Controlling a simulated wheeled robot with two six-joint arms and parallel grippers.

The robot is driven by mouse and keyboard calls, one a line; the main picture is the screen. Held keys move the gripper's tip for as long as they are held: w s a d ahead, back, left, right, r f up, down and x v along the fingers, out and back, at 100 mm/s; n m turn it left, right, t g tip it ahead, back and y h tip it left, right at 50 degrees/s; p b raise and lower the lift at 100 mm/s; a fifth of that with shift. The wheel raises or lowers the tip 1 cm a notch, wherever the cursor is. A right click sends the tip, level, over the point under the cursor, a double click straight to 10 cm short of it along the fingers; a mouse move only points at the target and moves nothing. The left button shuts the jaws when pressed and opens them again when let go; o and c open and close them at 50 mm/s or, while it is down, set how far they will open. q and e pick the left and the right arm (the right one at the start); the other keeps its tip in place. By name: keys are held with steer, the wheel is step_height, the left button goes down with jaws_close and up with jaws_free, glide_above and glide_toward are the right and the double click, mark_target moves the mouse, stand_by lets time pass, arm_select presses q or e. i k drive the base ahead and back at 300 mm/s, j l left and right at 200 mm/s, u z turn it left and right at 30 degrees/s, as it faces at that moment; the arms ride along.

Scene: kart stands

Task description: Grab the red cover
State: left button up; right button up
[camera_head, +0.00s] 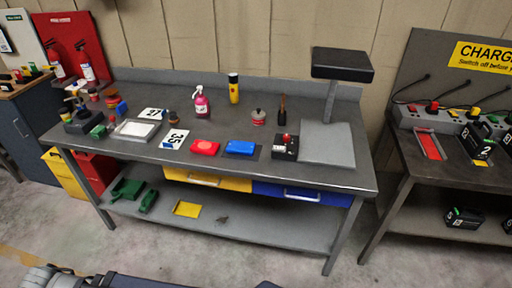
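A red, low, rounded piece (205,147), which looks like the red cover, lies flat near the front edge of the grey metal workbench (270,177). A similar blue piece (241,148) lies just to its right on a dark mat. Nothing covers the red piece. Parts of my own body show along the bottom edge at the left. No gripper fingers can be made out in this view.
A black box with a red knob (285,147) is to the right. A pink spray bottle (201,103) and a yellow bottle (233,89) stand behind. Open floor lies before the bench.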

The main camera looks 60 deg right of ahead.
mark_target(200, 146)
steer(key=z, duration=1.9)
